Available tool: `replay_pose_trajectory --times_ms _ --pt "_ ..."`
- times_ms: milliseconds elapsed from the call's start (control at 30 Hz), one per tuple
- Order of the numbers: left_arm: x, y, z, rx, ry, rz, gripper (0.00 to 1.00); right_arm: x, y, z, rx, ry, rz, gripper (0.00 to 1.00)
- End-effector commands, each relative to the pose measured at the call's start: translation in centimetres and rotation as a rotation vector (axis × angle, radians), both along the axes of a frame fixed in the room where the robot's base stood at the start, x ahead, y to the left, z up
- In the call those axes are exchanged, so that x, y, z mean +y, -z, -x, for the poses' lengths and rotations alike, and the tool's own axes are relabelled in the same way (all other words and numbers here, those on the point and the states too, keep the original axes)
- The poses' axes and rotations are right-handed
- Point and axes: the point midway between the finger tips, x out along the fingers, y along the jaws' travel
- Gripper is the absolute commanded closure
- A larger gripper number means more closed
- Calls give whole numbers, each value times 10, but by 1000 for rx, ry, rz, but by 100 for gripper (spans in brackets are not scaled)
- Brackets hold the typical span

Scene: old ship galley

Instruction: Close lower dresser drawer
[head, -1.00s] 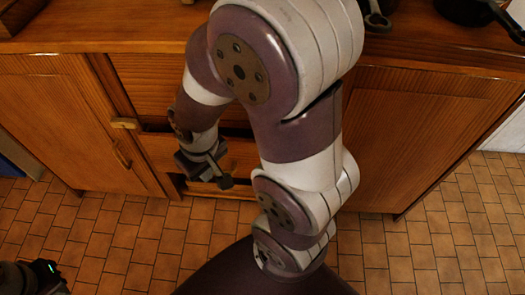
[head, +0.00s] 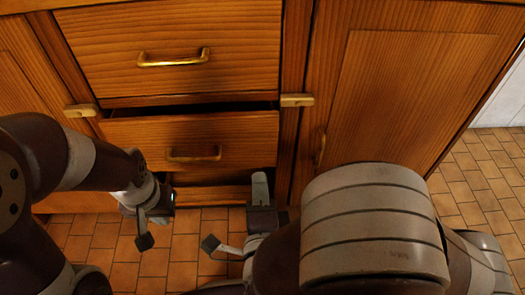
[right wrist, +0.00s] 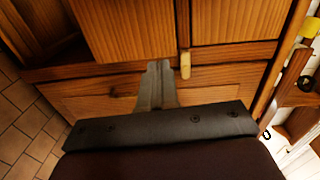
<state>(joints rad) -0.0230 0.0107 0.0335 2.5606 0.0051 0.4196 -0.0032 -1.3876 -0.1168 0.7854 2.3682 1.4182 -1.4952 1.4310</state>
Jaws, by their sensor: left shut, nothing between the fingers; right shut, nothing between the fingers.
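The lower dresser drawer (head: 240,138) has a brown wooden front and a brass handle (head: 195,156). A dark gap runs along its top edge, so it stands slightly out. My right gripper (head: 260,180) is shut and empty, its tip near the drawer's lower right corner. The right wrist view shows its closed fingers (right wrist: 157,75) in front of the dresser wood; whether they touch it I cannot tell. My left gripper (head: 163,198) is shut and empty near the drawer's lower left corner; its fingertips are small and partly hidden.
The upper drawer (head: 230,72) above looks closed. Brass-coloured latches (head: 297,100) flank the drawers. A cupboard door (head: 400,100) is on the right. Tiled floor (head: 490,185) is open at the right and below the dresser.

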Motion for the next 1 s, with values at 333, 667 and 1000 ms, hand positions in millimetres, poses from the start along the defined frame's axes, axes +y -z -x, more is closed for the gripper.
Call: replay_pose_trajectory --times_ms 333,667,1000 --pt "0 20 0 -1 0 0 100 -7 -3 -41 -63 22 -38 100" --pt "0 43 0 -1 0 0 100 -9 -3 -108 -62 17 -37 100" --pt "0 50 0 -1 0 0 100 -8 -6 -133 -61 11 -34 100"
